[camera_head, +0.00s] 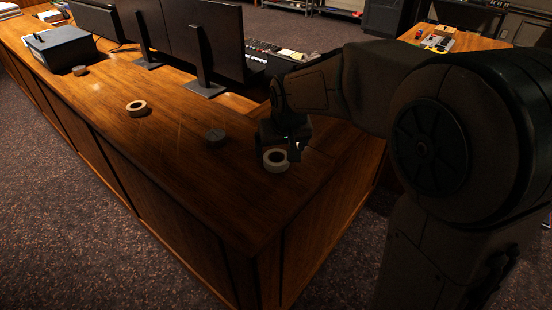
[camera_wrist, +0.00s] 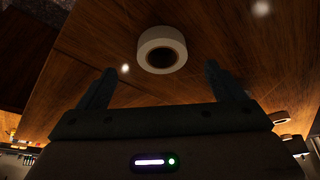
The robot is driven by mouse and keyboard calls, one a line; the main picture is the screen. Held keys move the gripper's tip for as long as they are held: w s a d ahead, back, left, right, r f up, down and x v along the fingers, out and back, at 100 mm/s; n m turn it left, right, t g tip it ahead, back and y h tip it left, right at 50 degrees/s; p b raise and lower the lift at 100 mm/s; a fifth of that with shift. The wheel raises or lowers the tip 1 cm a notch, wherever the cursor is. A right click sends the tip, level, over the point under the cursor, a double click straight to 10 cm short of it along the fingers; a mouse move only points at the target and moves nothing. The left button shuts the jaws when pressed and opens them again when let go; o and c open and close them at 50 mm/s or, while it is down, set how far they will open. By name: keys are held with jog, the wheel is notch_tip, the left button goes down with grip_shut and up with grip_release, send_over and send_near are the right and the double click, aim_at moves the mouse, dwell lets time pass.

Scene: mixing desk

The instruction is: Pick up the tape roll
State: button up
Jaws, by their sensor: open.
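A white tape roll (camera_head: 276,160) lies flat on the wooden desk near its right corner. In the wrist view the tape roll (camera_wrist: 162,50) sits beyond the fingertips, roughly centred between them, with its dark core hole showing. My gripper (camera_head: 294,150) is close to the tape roll in the head view and hides part of its right side. In the wrist view my gripper (camera_wrist: 160,76) has its two fingers wide apart with nothing between them. I cannot tell the exact gap between the fingers and the roll.
A dark round roll (camera_head: 215,137) lies left of my gripper. A tan tape roll (camera_head: 137,108) and another dark roll (camera_head: 80,70) lie further left. Monitors (camera_head: 207,45) and a mixing console (camera_head: 270,55) stand behind. The front of the wooden desk (camera_head: 190,185) is clear.

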aim_at(277, 156)
jog(key=shift+w+a+p+x, duration=0.15)
jog(key=shift+p+x, duration=0.2)
jog(key=shift+x, duration=1.3)
jog(key=shift+w+a+p+x, duration=0.1)
jog(key=shift+w+p+x, duration=0.15)
jog(key=shift+x, duration=1.4)
jog(key=shift+s+r, duration=0.1)
jog(key=shift+r, duration=0.05)
jog(key=c, duration=1.1)
